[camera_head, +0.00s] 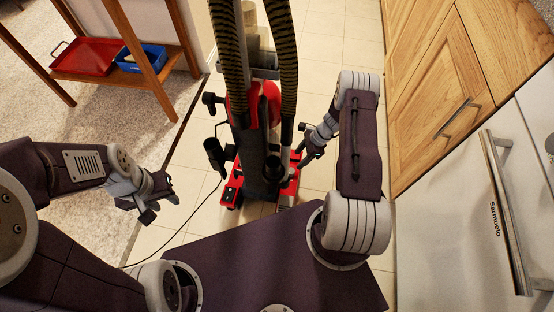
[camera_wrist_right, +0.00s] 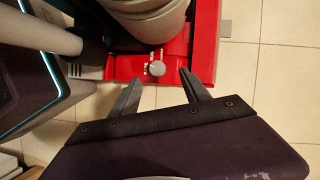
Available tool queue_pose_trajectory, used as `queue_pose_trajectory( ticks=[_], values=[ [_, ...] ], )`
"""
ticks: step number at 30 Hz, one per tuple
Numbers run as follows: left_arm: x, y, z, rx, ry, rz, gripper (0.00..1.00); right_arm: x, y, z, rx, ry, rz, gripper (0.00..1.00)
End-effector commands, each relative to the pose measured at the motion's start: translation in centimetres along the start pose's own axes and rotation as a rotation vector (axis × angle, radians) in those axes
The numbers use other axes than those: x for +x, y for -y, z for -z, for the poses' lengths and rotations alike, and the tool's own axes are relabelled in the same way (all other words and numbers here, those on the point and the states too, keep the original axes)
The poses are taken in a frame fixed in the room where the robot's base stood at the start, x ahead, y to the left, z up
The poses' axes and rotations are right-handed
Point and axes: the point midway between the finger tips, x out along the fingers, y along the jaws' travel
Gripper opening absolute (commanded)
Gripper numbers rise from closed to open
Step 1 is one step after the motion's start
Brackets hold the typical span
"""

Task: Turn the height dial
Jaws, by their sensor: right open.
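The vacuum cleaner (camera_head: 262,150) stands upright on the tiles with a red floor head (camera_head: 232,190). The height dial (camera_wrist_right: 157,68) is a small grey round knob on the red head, with small white marks beside it. My right gripper (camera_wrist_right: 161,77) is open, its two fingers apart on either side of the dial's near side; I cannot tell whether they touch it. In the head view my right gripper (camera_head: 303,158) is at the right side of the vacuum, and I cannot make out the dial there. My left gripper (camera_head: 160,204) is open and empty, left of the vacuum.
A wooden shelf holds a red tray (camera_head: 88,56) and a blue bin (camera_head: 141,59) at the upper left. Wooden cabinets (camera_head: 437,105) and a white appliance (camera_head: 455,240) line the right. A black cord (camera_head: 180,229) lies on the floor. Striped hoses (camera_head: 284,70) rise from the vacuum.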

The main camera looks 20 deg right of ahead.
Motion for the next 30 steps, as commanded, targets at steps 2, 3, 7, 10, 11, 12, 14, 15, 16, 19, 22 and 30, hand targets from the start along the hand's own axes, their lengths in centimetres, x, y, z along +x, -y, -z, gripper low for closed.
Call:
queue_pose_trajectory(
  ticks=[2, 3, 7, 10, 11, 12, 14, 15, 16, 19, 22, 30],
  values=[
    [-0.6, 0.0, 0.1, 0.000, 0.000, 0.000, 0.36, -0.6, -0.9, 0.9, 0.077, -0.016, 0.011, 0.55],
    [-0.6, 0.0, 0.1, 0.000, 0.000, 0.000, 0.36, -0.6, -1.1, 1.2, 0.093, -0.021, 0.014, 0.55],
    [-0.1, 0.0, 0.0, 0.000, 0.001, 0.000, 0.36, -0.1, -1.1, 1.4, 0.098, -0.023, 0.015, 0.55],
    [1.1, 0.0, -0.1, 0.000, 0.001, 0.000, 0.36, 1.6, -1.1, 1.5, 0.096, -0.023, 0.014, 0.55],
    [1.6, 0.0, -0.2, 0.000, 0.001, 0.000, 0.36, 2.2, -1.1, 1.6, 0.095, -0.023, 0.013, 0.55],
    [2.2, 0.0, -0.2, 0.000, 0.001, 0.000, 0.36, 3.2, -1.1, 1.7, 0.094, -0.023, 0.013, 0.55],
    [3.2, 0.1, -0.3, 0.000, 0.001, 0.000, 0.36, 4.6, -1.1, 1.7, 0.093, -0.023, 0.013, 0.55],
    [3.7, 0.1, -0.4, 0.000, 0.001, 0.000, 0.36, 5.5, -1.1, 1.7, 0.093, -0.023, 0.013, 0.55],
    [4.1, 0.1, -0.4, 0.000, 0.001, 0.000, 0.36, 6.1, -1.1, 1.7, 0.092, -0.023, 0.013, 0.55],
    [5.1, 0.1, -0.5, 0.000, 0.001, 0.000, 0.36, 7.6, -1.0, 1.6, 0.091, -0.022, 0.013, 0.55],
    [5.6, 0.1, -0.6, 0.000, 0.001, 0.000, 0.36, 8.5, -1.0, 1.6, 0.092, -0.022, 0.014, 0.55],
    [5.6, 0.1, -0.6, 0.000, 0.000, 0.000, 0.36, 8.7, -1.0, 1.4, 0.091, -0.022, 0.014, 0.55]
  ],
)
